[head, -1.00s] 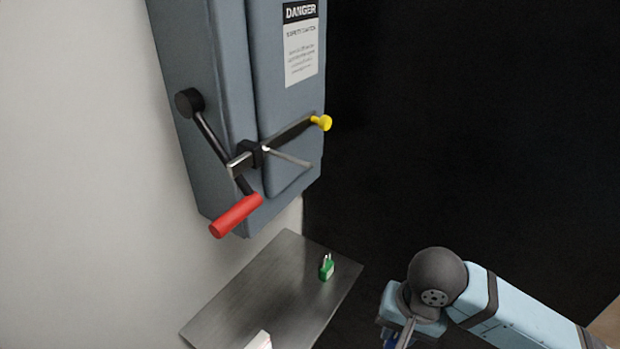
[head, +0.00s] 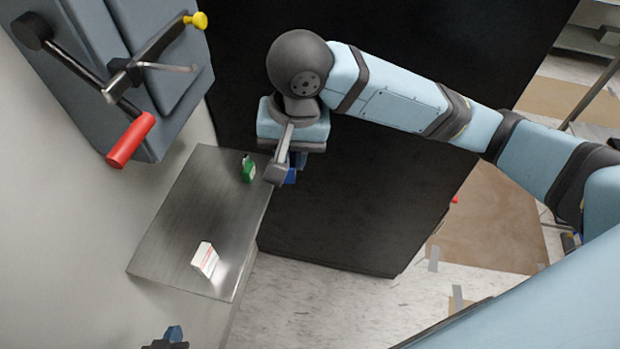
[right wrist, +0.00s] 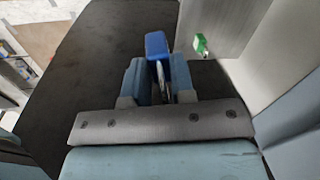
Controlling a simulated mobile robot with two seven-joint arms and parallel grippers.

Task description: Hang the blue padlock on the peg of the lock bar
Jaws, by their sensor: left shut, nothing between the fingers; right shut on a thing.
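The blue padlock (head: 291,177) hangs from my right gripper (head: 283,163), beyond the right edge of the metal shelf. In the right wrist view its blue body (right wrist: 157,44) sticks out past the fingers (right wrist: 159,78), which are shut on its silver shackle. The lock bar (head: 155,45), with a yellow knob, crosses the grey switch box at upper left. Its thin silver peg (head: 168,67) points right and is bare. The padlock is below and to the right of the peg, well apart. My left gripper (head: 170,338) is partly visible at the bottom edge.
A green padlock (head: 248,170) stands on the metal shelf (head: 190,215) near my right gripper; a white-and-red box (head: 205,260) stands nearer. A red-handled lever (head: 130,140) juts from the switch box (head: 180,80). A dark panel (head: 350,215) lies behind my right arm.

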